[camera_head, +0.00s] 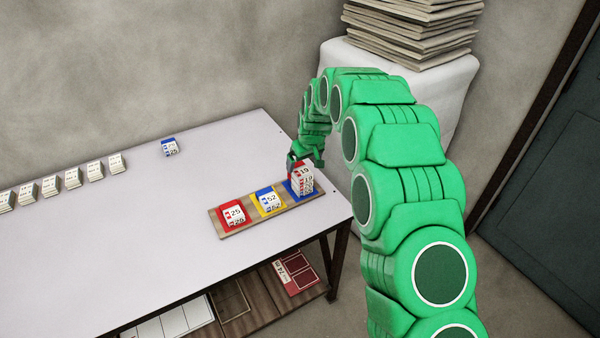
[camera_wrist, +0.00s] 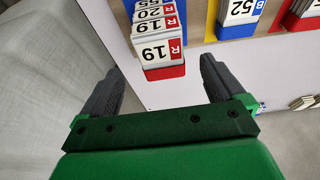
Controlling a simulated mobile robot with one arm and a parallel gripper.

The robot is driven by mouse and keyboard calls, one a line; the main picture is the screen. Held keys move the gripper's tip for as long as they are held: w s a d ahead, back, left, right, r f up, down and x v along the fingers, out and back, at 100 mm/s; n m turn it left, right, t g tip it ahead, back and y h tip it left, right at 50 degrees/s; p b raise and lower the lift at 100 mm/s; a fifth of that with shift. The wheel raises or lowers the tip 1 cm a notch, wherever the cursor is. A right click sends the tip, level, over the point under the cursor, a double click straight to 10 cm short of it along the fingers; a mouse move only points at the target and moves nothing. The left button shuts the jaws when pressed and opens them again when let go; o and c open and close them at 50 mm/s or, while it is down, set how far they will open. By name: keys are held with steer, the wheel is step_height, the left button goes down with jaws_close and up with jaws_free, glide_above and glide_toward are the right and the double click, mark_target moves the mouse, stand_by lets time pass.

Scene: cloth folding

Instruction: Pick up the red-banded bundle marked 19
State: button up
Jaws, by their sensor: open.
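The red-banded bundle marked 19 (camera_wrist: 155,51) is a white block with a red strip lettered R and a red lower face. In the wrist view it lies at the near end of a stack, ahead of and between my fingers. Further blocks marked 19 and 20 (camera_wrist: 154,13) sit behind it. My gripper (camera_wrist: 159,66) is open, with one dark finger on each side and a gap to the bundle. In the head view the 19 stack (camera_head: 304,180) stands on the blue pad at the board's right end.
The wooden board (camera_head: 252,219) also holds a red pad with a 25 stack (camera_head: 234,215) and a yellow pad with a 52 stack (camera_head: 266,200). Several bundles (camera_head: 72,178) line the table's left. A blue-marked bundle (camera_head: 169,147) stands alone. The table's middle (camera_head: 150,220) is clear.

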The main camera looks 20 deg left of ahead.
mark_target(301, 169)
steer(key=shift+x, duration=2.45)
steer(key=shift+a, duration=0.1)
steer(key=c, duration=1.1)
steer(key=shift+o, duration=0.2)
steer(key=shift+r, duration=0.15)
